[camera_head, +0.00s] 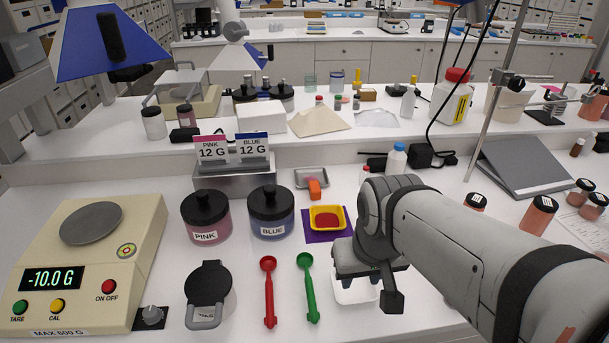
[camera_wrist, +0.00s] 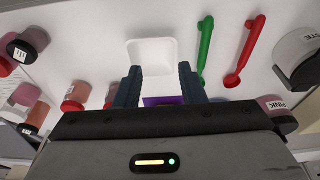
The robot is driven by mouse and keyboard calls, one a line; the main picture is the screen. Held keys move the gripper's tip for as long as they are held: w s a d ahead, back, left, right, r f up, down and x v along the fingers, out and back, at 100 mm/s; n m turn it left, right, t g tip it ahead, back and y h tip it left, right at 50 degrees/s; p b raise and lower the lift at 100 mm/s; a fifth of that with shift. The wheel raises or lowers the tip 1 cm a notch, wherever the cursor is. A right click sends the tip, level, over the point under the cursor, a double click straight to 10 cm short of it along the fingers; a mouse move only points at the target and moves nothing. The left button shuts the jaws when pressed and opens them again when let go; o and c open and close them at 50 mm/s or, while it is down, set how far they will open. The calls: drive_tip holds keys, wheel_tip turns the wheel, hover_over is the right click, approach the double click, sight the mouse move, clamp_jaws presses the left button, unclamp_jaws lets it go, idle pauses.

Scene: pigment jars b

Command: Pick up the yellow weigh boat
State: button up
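The yellow weigh boat (camera_head: 328,229) holds red powder and sits on a purple mat (camera_head: 314,238) in the head view. It is left of and beyond my gripper (camera_head: 366,284). In the wrist view a sliver of the purple mat (camera_wrist: 160,101) shows between the fingers, but the yellow boat is hidden. My gripper (camera_wrist: 158,84) is open, with its two dark fingers apart and nothing between them. A white weigh boat (camera_wrist: 152,55) lies just past the fingertips in the wrist view. In the head view the white boat (camera_head: 352,293) is partly hidden under my gripper.
A blue-labelled jar (camera_head: 271,212) and a pink-labelled jar (camera_head: 206,216) stand left of the yellow boat. An orange block (camera_head: 314,188) and a small grey tray (camera_head: 304,175) are behind it. A green scoop (camera_head: 308,289) and a red scoop (camera_head: 268,292) lie in front. A scale (camera_head: 120,260) is far left.

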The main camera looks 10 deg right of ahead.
sight(327, 222)
drive_tip(key=shift+o, duration=0.7)
drive_tip(key=shift+d, duration=0.15)
drive_tip(key=shift+o, duration=0.8)
drive_tip(key=shift+w+r, duration=0.15)
drive_tip(key=shift+w, duration=0.2)
drive_tip(key=o, duration=0.7)
drive_tip(key=shift+m+g, duration=0.3)
drive_tip(key=shift+g, duration=0.4)
drive_tip(key=w, duration=1)
drive_tip(key=w+r, duration=0.1)
drive_tip(key=w, duration=0.3)
drive_tip(key=shift+w+b, duration=0.3)
drive_tip(key=shift+w, duration=0.1)
drive_tip(key=o, duration=0.4)
drive_tip(key=shift+g, duration=0.6)
drive_tip(key=w+f, duration=0.1)
drive_tip(key=w, duration=0.3)
drive_tip(key=w+f, duration=0.1)
drive_tip(key=w, duration=0.3)
drive_tip(key=w+f, duration=0.2)
drive_tip(key=w, duration=0.1)
drive_tip(key=shift+w+d, duration=0.15)
drive_tip(key=shift+w, duration=0.25)
drive_tip(key=shift+c, duration=0.2)
drive_tip(key=shift+w+a+f, duration=0.1)
drive_tip(key=shift+a+f, duration=0.05)
drive_tip(key=shift+f, duration=1.9)
drive_tip(key=shift+w+a+f, duration=0.1)
drive_tip(key=shift+f, duration=1.95)
